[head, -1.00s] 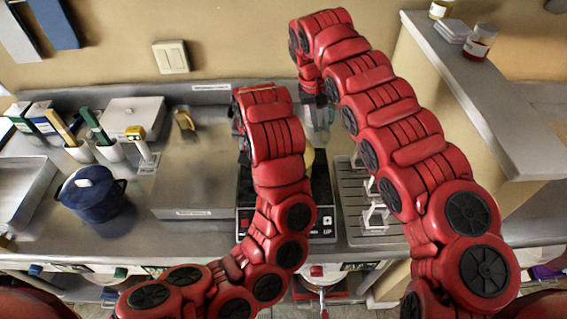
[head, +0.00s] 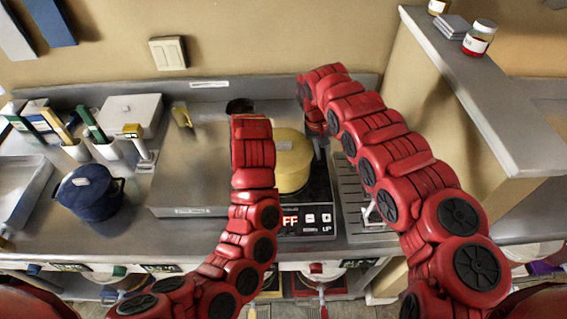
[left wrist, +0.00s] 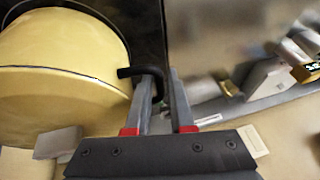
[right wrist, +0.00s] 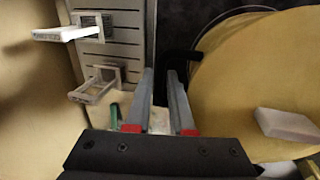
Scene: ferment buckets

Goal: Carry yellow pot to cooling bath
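The yellow pot (head: 292,162) with its lid sits on the black hob (head: 316,205), partly hidden behind my left arm in the head view. It also shows at the left of the left wrist view (left wrist: 60,75) and at the right of the right wrist view (right wrist: 255,75). My left gripper (left wrist: 160,75) is open, with a black pot handle (left wrist: 130,72) reaching between its fingertips. I cannot tell for sure which container is the cooling bath.
A blue pot (head: 90,193) stands at the left of the counter. A steel box (head: 192,180) with a flat top lies left of the hob. A grooved drain board (head: 352,200) with white racks is on the right, beside a raised ledge (head: 480,95) holding jars.

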